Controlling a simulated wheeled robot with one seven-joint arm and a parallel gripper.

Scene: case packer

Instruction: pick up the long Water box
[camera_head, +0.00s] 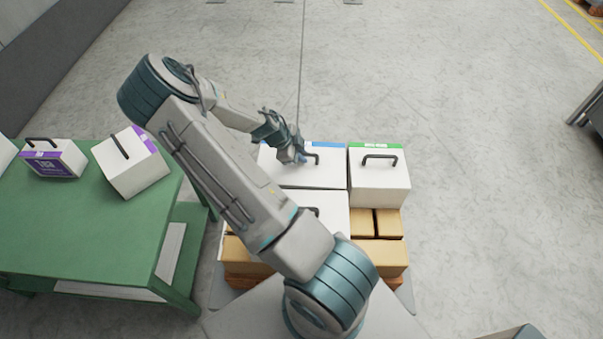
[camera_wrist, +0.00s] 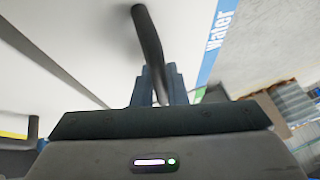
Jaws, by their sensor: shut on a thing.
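The long Water box (camera_head: 325,178) is white with a blue strip along its far edge, and sits at the back left of the stack. Its blue strip reads "Water" in the wrist view (camera_wrist: 216,45). My gripper (camera_head: 302,160) is at the black handle on its top. In the wrist view my gripper (camera_wrist: 160,85) is shut on this handle (camera_wrist: 147,40).
A white box with a green strip (camera_head: 380,185) stands right beside the Water box. Another white box (camera_head: 335,205) is in front, above brown cartons (camera_head: 385,250). A green table (camera_head: 90,235) at left carries white boxes with purple labels (camera_head: 133,165).

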